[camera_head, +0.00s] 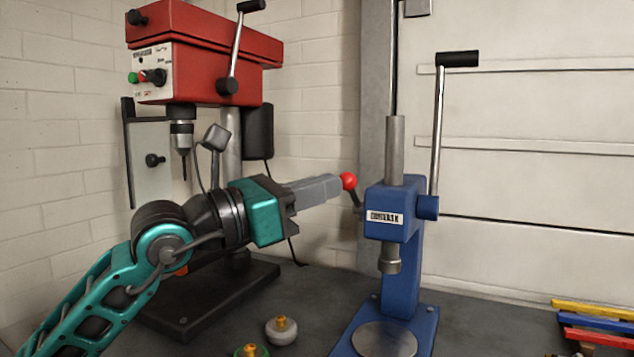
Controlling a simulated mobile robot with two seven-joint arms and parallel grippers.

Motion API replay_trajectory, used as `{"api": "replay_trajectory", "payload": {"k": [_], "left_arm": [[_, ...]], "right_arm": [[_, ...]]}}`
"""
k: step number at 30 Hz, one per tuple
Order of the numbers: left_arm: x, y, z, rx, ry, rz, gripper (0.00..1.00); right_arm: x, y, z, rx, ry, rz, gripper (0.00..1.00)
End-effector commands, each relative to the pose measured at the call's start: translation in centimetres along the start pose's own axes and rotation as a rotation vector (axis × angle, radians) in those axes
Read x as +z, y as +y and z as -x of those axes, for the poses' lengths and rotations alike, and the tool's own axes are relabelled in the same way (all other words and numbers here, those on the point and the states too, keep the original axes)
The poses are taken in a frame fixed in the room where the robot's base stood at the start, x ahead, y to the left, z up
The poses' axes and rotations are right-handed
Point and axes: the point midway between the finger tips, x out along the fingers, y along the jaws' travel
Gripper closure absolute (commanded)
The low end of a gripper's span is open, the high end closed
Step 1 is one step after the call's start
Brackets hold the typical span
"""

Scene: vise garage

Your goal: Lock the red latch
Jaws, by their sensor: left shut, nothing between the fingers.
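The red latch shows as a red ball knob (348,181) on a short dark lever at the left side of the blue press (392,225). The lever slants up and to the left from the press body. My left gripper (337,187) comes in from the left with its grey fingers shut and empty. Its fingertips are right beside the knob's left side; I cannot tell whether they touch it. My right gripper is not in view.
A red drill press (205,50) stands behind my left arm. The blue press has a long black-handled lever (438,120) at right. Small round pieces with brass tops, one grey (281,332), lie on the dark table. Coloured bars (598,320) lie at the right edge.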

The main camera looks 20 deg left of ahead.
Motion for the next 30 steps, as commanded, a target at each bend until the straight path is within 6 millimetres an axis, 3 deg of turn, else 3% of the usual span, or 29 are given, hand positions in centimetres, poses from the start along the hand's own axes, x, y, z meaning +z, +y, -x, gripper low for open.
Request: {"api": "replay_trajectory", "payload": {"k": [1, 3, 14, 30], "left_arm": [[1.2, 0.2, -0.4, -0.001, 0.026, 0.019, 1.0], [1.8, 0.4, -0.7, -0.001, 0.069, 0.047, 1.0], [2.8, 1.3, -2.1, -0.001, 0.279, 0.181, 1.0], [2.8, 1.9, -2.9, -0.001, 0.281, 0.182, 1.0]], "right_arm": [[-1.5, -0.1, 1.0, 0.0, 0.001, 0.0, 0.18], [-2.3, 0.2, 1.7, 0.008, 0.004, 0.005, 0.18], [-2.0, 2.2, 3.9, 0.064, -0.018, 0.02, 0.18], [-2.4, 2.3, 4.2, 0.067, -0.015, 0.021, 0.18]]}}
